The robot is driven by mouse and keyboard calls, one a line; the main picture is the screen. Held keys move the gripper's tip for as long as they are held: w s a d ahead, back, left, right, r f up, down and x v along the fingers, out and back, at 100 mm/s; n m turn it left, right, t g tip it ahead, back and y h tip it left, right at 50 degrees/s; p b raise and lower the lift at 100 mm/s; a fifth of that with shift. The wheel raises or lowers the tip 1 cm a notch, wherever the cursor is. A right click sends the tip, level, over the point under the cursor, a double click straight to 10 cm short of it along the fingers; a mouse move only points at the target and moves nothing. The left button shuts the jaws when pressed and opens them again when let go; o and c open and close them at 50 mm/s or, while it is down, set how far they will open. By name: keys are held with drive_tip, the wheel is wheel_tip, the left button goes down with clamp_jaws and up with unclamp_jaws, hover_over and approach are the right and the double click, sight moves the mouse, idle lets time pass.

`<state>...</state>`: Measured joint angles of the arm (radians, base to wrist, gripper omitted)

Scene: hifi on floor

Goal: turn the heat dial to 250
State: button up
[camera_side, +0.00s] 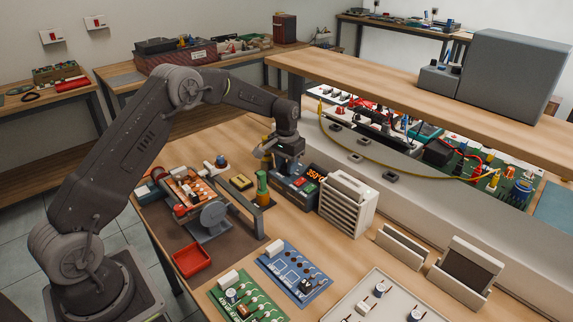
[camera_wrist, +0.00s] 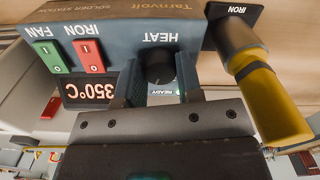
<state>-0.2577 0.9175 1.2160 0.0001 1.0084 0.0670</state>
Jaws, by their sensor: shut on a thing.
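The solder station (camera_side: 301,187) stands on the bench under my gripper (camera_side: 285,167). Its orange display reads 350°C. In the wrist view the station's face (camera_wrist: 120,32) appears upside down, with the display (camera_wrist: 89,90) at the left. The dark heat dial (camera_wrist: 158,68) sits below the word HEAT. My gripper (camera_wrist: 160,92) is shut on the dial, with one finger on each side of it. The fingers hide part of the dial, and I cannot make out its pointer. A lit READY label shows just by the dial between the fingers.
A green FAN switch (camera_wrist: 46,56) and a red IRON switch (camera_wrist: 82,53) sit beside the dial. The yellow-handled iron (camera_wrist: 270,100) rests in its holder close to my gripper. A slatted box (camera_side: 348,204) stands right of the station.

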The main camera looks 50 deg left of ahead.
drive_tip(key=n, duration=0.3)
drive_tip(key=shift+n, duration=0.4)
drive_tip(key=n, duration=0.4)
drive_tip(key=shift+n, duration=0.3)
drive_tip(key=n, duration=0.3)
drive_tip(key=shift+n, duration=0.3)
drive_tip(key=shift+r+n, duration=0.1)
drive_tip(key=shift+n, duration=1.7)
drive_tip(key=o, duration=0.9)
wheel_tip(320, 180, up, 14)
drive_tip(key=shift+f, duration=0.15)
